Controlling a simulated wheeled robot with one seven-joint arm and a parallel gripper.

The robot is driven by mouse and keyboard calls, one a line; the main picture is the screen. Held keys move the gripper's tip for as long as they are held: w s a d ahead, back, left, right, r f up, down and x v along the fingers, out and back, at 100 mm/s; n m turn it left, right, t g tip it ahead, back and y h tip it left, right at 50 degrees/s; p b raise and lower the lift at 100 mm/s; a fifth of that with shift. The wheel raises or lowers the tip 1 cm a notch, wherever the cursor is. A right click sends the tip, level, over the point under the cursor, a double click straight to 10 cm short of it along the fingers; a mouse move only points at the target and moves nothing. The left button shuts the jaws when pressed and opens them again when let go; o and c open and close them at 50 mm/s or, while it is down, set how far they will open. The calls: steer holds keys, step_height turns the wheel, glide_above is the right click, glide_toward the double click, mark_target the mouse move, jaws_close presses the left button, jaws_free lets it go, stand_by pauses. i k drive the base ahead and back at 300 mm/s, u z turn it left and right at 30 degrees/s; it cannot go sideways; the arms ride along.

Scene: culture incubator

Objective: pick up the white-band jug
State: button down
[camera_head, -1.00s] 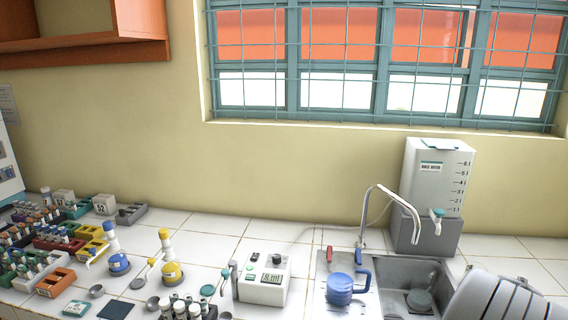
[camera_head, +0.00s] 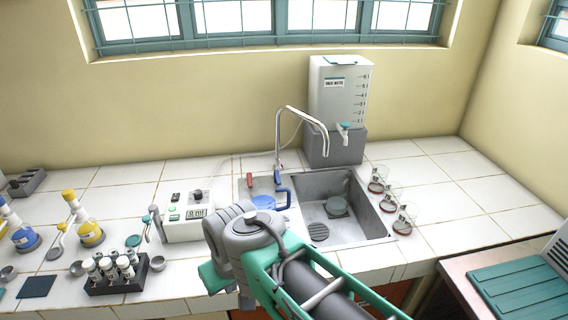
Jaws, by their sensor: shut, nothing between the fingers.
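A blue jug (camera_head: 264,202) with a blue handle stands at the left side of the sink. My arm covers its lower part, and I cannot make out a white band on it. My arm reaches in from the lower right, its grey wrist in front of the jug in the picture. The fingers of my gripper do not show. Three small clear vessels with red in the bottom, a back one (camera_head: 378,180), a middle one (camera_head: 390,200) and a front one (camera_head: 404,220), stand in a row right of the sink. I see no white band on them.
The sink (camera_head: 372,222) has a tall tap (camera_head: 279,135) behind it. A water tank (camera_head: 340,90) stands at the back. A white meter (camera_head: 188,222), a vial rack (camera_head: 118,274) and a yellow flask (camera_head: 88,232) are on the left.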

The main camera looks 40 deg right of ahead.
mark_target(338, 190)
steer(key=z, duration=1.05)
